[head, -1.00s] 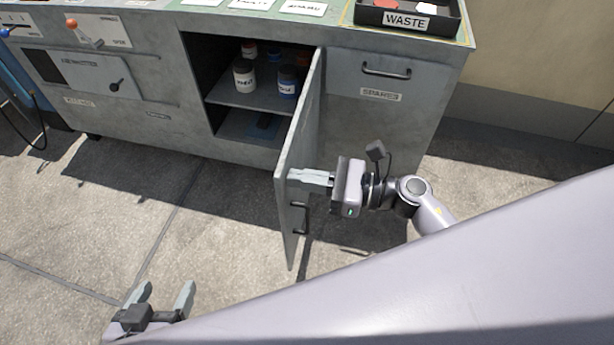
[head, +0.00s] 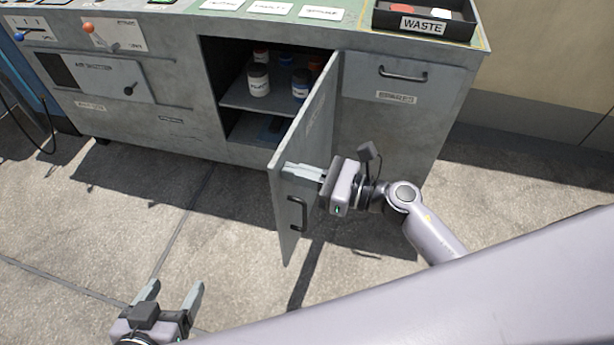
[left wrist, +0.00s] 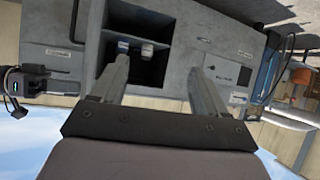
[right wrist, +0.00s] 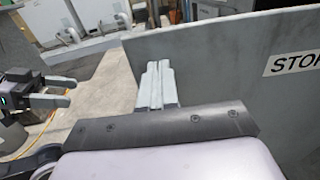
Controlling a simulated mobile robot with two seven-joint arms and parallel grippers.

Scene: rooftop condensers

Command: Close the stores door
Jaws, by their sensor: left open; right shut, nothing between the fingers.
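The grey stores door (head: 303,140) stands part open on the cabinet, hinged at the right of its opening, with its handle (head: 297,213) on the outer face. In the right wrist view the door (right wrist: 225,65) fills the right side, with a partly cut-off label (right wrist: 292,63). My right gripper (head: 289,170) is shut and empty, its fingers lying at the outer face, apparently touching it, above the handle. Its closed fingers also show in the right wrist view (right wrist: 157,84). My left gripper (head: 172,292) is open and empty, low over the paving, away from the door.
The open compartment (head: 238,112) holds several jars (head: 259,80) on a shelf. A black waste tray (head: 424,24) stands on the top at the right. A drawer (head: 403,74) is right of the door. The paving left of the door is clear.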

